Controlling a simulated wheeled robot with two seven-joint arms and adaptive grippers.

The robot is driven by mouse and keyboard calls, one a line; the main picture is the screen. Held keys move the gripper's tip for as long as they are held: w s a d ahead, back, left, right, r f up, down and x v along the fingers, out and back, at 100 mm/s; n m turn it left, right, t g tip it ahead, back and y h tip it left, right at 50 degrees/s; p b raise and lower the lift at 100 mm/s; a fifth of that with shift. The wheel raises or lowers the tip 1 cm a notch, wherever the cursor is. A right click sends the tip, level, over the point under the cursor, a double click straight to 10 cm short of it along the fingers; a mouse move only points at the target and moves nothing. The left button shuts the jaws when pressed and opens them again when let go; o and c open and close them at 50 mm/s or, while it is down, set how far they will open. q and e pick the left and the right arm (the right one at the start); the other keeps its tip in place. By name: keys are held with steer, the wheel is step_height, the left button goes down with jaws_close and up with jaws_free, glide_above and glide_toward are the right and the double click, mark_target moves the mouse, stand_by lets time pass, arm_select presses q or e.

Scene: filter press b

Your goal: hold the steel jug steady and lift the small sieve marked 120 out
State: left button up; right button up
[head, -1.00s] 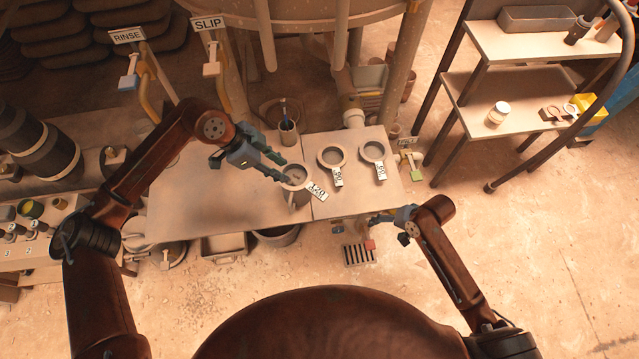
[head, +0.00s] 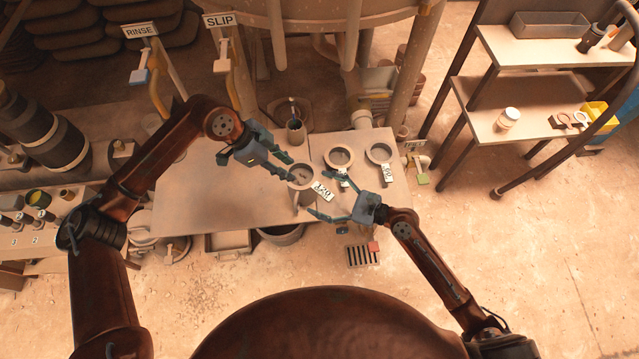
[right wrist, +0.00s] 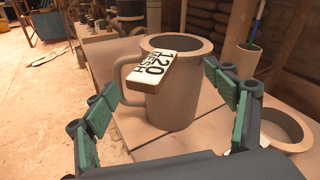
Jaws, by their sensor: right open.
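The steel jug (head: 301,199) stands upright on the bench, with its handle on the left in the right wrist view (right wrist: 180,108). The small sieve (head: 301,171) sits at the jug's mouth. Its tag, marked 120 MESH (right wrist: 158,70), juts over the rim toward my right gripper. My left gripper (head: 289,169) looks open, with its fingertips close to the jug's left side; contact is unclear. My right gripper (head: 329,194) is open and empty, its fingers spread on either side of the tag and apart from it. The sieve's bowl is mostly hidden inside the jug.
Two more ring-shaped sieves, one in the middle (head: 339,146) and one at the right (head: 379,146), stand on the bench (head: 220,205) to the right of the jug. A cup with a pen (head: 295,131) stands behind it. The bench's front left is clear.

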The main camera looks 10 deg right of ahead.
mark_target(300, 185)
steer(key=m, duration=0.1)
steer(key=w+r+m+t, duration=0.1)
steer(key=m+t, duration=0.1)
steer(key=m, duration=0.1)
steer(key=shift+w+a+r, duration=0.15)
steer(key=shift+w+r, duration=0.25)
steer(key=shift+f+m, duration=0.2)
steer(key=shift+m, duration=0.1)
step_height(300, 185, down, 7)
steer(key=shift+w, duration=0.1)
steer(key=x, duration=0.6)
steer(key=shift+f, duration=0.15)
steer(key=shift+w+a, duration=0.4)
steer(key=shift+a, duration=0.2)
steer(key=shift+c, duration=0.2)
